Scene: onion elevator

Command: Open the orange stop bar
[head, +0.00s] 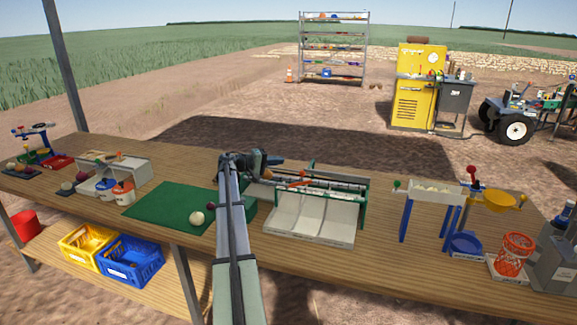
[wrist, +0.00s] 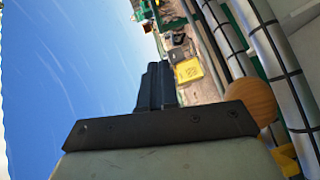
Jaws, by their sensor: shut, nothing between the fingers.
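The onion elevator (head: 312,215) stands mid-table, with pale sloping chutes, green posts and dark-banded rollers along its top. A thin orange piece (head: 297,184), which looks like the orange stop bar, lies across the left part of the rollers; its ends are hard to make out. My gripper (head: 277,159) is at the upper left of the elevator, behind and above the orange piece and apart from it. In the wrist view my gripper's dark fingers (wrist: 157,85) are together and empty. An orange-brown round thing (wrist: 255,98) shows beside the gripper mount, close to the rollers (wrist: 270,50).
A green mat (head: 165,207) with a pale ball (head: 197,218) lies left of my arm. Bare tabletop (head: 375,235) lies right of the elevator.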

